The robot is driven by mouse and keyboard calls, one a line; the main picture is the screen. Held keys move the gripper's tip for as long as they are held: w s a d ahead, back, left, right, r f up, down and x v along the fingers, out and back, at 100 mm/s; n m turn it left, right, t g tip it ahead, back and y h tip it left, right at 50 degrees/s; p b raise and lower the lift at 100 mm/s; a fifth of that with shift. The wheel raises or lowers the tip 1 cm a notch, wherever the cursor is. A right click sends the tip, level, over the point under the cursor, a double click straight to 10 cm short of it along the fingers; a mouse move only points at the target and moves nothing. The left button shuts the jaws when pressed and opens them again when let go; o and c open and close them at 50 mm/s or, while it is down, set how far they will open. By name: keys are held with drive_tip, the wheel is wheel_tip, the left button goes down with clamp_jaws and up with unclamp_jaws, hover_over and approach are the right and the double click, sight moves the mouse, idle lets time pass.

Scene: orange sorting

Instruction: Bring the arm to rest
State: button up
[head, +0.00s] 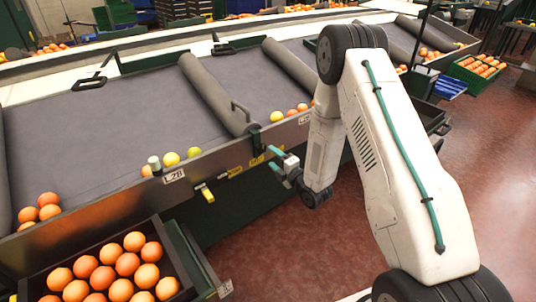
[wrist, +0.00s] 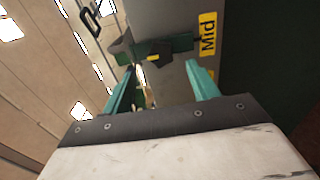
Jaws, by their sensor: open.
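My arm (head: 400,150) is bent, its elbow high at the upper middle of the head view and its forearm hanging down. My gripper (head: 275,159) is in front of the conveyor's metal side rail, over the floor side. In the wrist view my gripper (wrist: 162,78) shows two teal fingers spread apart with nothing between them. I cannot tell the exact gap between the fingers and the rail.
The grey sorting conveyor (head: 130,120) runs across the view, with several oranges and yellow-green fruit at its near edge. A dark crate (head: 190,262) of oranges stands at lower left. A green crate (head: 476,70) is at upper right. Red floor (head: 300,240) is open below my gripper.

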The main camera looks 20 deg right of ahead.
drive_tip(key=shift+s+d, duration=0.15)
drive_tip(key=shift+s, duration=0.3)
wheel_tip(320, 180, down, 9)
drive_tip(key=s+d+m+g+h, duration=0.2)
drive_tip(key=s+m+g, duration=0.1)
drive_tip(key=m+g, duration=0.2)
drive_tip(key=s+d+r+m+g+h, duration=0.2)
drive_tip(key=s+d+m+g+h, duration=0.1)
drive_tip(key=s+m+g, duration=0.25)
drive_tip(key=s+a+r+m+g, duration=0.2)
drive_tip(key=s+r+m, duration=0.3)
drive_tip(key=s+r, duration=1.1)
drive_tip(key=s+a+r+m+g, duration=0.2)
drive_tip(key=s+r+m, duration=0.4)
drive_tip(key=s+r, duration=1.1)
wheel_tip(320, 180, up, 4)
drive_tip(key=shift+a+r+g+h, duration=0.25)
drive_tip(key=shift+g+h, duration=0.15)
drive_tip(key=shift+g, duration=0.15)
